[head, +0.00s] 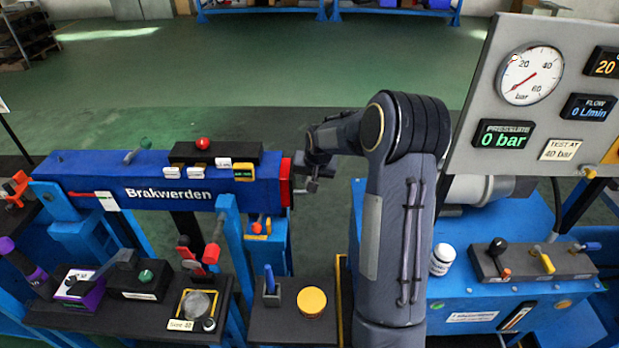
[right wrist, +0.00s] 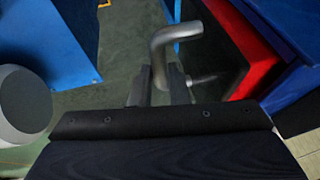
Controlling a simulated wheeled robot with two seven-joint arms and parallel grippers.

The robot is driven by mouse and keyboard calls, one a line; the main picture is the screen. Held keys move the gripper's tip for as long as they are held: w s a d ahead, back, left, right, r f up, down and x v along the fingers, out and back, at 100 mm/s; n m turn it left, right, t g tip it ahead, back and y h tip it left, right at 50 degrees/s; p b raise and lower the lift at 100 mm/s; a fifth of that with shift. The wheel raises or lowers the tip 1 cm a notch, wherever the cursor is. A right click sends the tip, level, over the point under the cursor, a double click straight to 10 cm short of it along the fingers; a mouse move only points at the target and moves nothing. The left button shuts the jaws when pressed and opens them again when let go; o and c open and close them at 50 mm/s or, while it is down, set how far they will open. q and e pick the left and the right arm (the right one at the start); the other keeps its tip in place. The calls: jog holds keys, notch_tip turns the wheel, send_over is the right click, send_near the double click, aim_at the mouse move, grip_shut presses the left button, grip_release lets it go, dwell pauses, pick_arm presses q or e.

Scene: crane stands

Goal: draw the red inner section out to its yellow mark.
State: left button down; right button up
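The blue boom (head: 110,178) lettered "Brakwerden" lies across the left half of the head view. Only a short red end of its inner section (head: 286,183) shows at the right tip; no yellow mark is visible on it. My right gripper (head: 314,178) is just right of this red end. In the right wrist view, the red section (right wrist: 252,45) is at the upper right. A bent grey metal handle (right wrist: 163,55) runs down between the fingers of my right gripper (right wrist: 162,88), which look shut on it. My left gripper is not in view.
A gauge panel (head: 468,100) stands at the right, above a blue unit (head: 470,290) with levers and a white bottle (head: 443,260). A control bench (head: 100,318) with levers and buttons is in front of the boom. Floor (head: 250,75) behind is clear.

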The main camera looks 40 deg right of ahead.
grip_shut()
jog(key=s+d+b, duration=0.3)
jog(key=s+d, duration=0.4)
jog(key=d, duration=0.1)
jog(key=o, duration=0.5)
grip_release()
jog(key=shift+w, duration=0.1)
